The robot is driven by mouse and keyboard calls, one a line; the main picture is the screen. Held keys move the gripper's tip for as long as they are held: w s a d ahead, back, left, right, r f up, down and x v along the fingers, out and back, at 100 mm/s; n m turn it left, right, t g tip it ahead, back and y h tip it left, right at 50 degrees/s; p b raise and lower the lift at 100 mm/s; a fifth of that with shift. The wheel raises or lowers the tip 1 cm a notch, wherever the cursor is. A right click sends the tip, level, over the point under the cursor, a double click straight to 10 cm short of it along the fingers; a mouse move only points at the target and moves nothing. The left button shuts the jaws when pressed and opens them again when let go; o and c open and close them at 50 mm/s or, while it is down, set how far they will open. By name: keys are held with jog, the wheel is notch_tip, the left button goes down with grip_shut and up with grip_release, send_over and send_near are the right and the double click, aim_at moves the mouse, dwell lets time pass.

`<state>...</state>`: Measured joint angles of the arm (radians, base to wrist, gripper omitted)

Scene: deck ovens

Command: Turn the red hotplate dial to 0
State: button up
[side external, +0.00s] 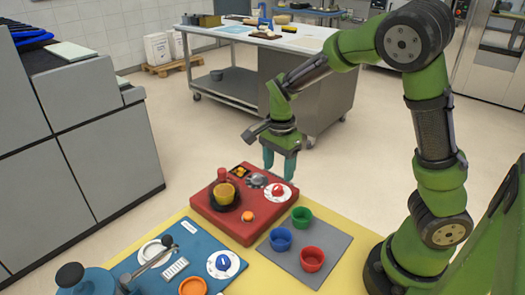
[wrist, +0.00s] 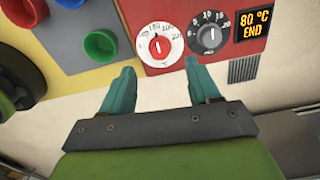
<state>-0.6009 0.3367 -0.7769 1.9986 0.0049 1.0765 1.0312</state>
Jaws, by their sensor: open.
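The red hotplate (side external: 204,210) stands on the yellow table in the side external view. Its red dial (side external: 278,190) sits on a round white scale near the right corner. In the wrist view, the red dial (wrist: 160,47) is near the top centre, with a pale mark on its knob; I cannot tell which number the mark points to. My gripper (side external: 279,167) is open and points down above the hotplate's dial end. In the wrist view, my gripper (wrist: 160,70) has its two teal fingers apart, with the dial showing beyond the gap. Nothing is between the fingers.
A black dial (wrist: 208,37) and a lit display (wrist: 254,27) sit beside the red dial. Green (side external: 301,217), blue (side external: 281,239) and red (side external: 312,259) cups stand on a grey mat. A blue panel (side external: 150,275) lies at front left.

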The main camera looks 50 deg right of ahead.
aim_at(278, 187)
notch_tip(278, 187, down, 6)
jog(key=shift+f, duration=0.1)
jog(key=shift+c, duration=0.2)
jog(key=c, duration=1)
